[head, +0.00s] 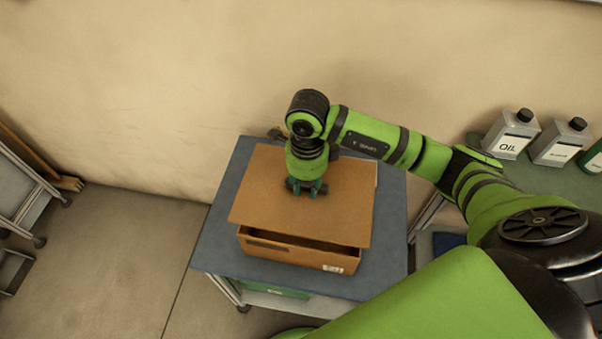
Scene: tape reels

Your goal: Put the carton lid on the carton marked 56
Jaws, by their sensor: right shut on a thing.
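The brown carton (285,254) stands on a blue-topped cart, with its front wall and a dark strip of its inside showing. I cannot read a 56 on it. The flat brown carton lid (345,205) is over the carton and covers most of its opening. The lid looks skewed to the carton, with a dark gap along the front right. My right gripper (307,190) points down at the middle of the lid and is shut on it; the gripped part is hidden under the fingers. My left gripper is out of view.
The blue cart top (225,245) has free room around the carton. At the right, a bench holds an OIL bottle (511,135), another grey bottle (560,142) and a green one (594,158). A wall is behind the cart. Grey racks stand at the far left.

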